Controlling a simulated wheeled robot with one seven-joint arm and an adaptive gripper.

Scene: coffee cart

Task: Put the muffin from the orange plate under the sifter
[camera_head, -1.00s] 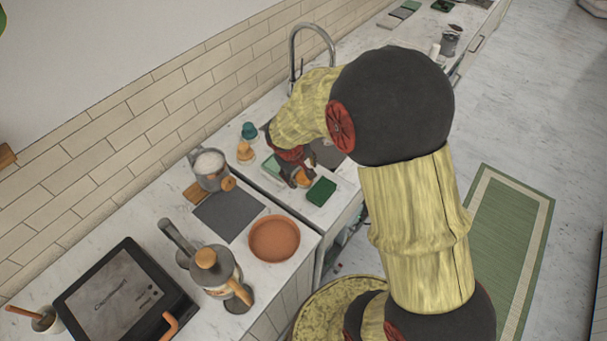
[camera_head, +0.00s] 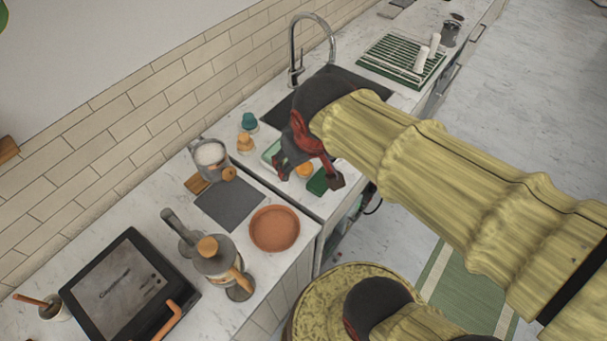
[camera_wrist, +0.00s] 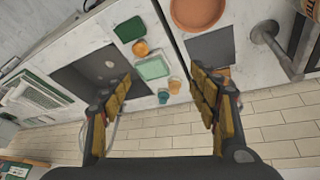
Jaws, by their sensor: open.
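The orange plate (camera_head: 274,229) lies on the counter and looks empty; it also shows in the wrist view (camera_wrist: 197,13). No muffin is clear to me. A small round orange item (camera_head: 305,169) sits beside a dark green block and shows in the wrist view (camera_wrist: 141,47); I cannot tell whether it is the muffin. A metal cup with white contents (camera_head: 210,154) stands at the wall and may be the sifter. My gripper (camera_head: 309,178) is open and empty, its fingers spread above the orange item's area; the wrist view (camera_wrist: 162,75) shows the gap clear.
A dark grey mat (camera_head: 230,204) lies between cup and plate. A pale green tray (camera_wrist: 153,68), dark green block (camera_wrist: 129,29) and small shakers are beside the sink (camera_wrist: 88,76).

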